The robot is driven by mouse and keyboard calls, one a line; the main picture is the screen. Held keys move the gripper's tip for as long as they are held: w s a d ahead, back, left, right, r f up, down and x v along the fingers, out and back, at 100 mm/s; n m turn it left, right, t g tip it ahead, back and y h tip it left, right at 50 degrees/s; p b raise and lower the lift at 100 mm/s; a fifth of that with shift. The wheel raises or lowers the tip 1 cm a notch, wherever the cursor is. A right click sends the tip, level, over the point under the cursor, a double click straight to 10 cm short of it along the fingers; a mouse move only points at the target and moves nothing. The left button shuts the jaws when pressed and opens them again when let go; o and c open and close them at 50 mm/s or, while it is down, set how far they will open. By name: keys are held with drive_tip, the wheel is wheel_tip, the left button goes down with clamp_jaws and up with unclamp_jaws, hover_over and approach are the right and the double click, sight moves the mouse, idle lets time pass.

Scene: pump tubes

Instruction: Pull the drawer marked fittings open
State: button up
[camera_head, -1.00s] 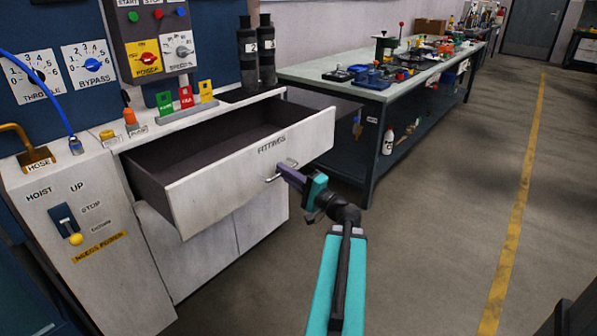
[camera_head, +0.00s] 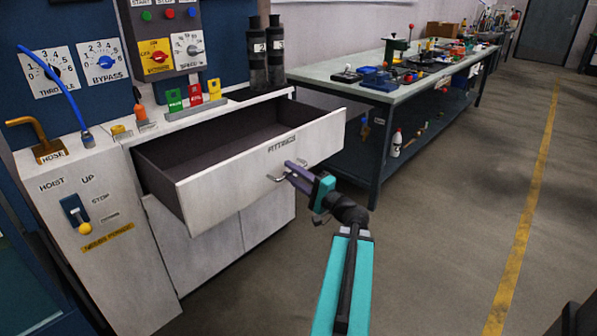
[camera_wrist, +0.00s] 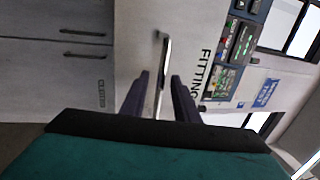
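The white drawer marked FITTINGS (camera_head: 235,175) stands well out of the cabinet in the head view, and its dark inside looks empty. A metal bar handle (camera_head: 279,178) sits on its front below the lettering. My gripper (camera_head: 290,170) is at the handle's right part. In the wrist view the two purple fingers of my gripper (camera_wrist: 160,76) are apart, with the handle (camera_wrist: 162,68) between their tips and a gap showing on each side. The drawer front (camera_wrist: 190,55) fills the middle of that view.
Closed cabinet doors (camera_head: 210,245) lie below the drawer. The hoist panel (camera_head: 100,235) stands left of it. Two dark cylinders (camera_head: 257,60) stand on the cabinet top. A long workbench (camera_head: 345,88) is behind at right. The floor (camera_head: 440,230) to the right is clear.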

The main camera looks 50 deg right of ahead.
drive_tip(key=shift+d, duration=0.1)
drive_tip(key=shift+s+d, duration=0.1)
drive_tip(key=shift+s, duration=0.1)
drive_tip(key=p+v, duration=0.9)
drive_tip(key=v, duration=0.4)
drive_tip(key=shift+s+a, duration=0.2)
drive_tip(key=shift+s, duration=0.05)
idle(0.3)
drive_tip(key=shift+f, duration=0.1)
idle(0.3)
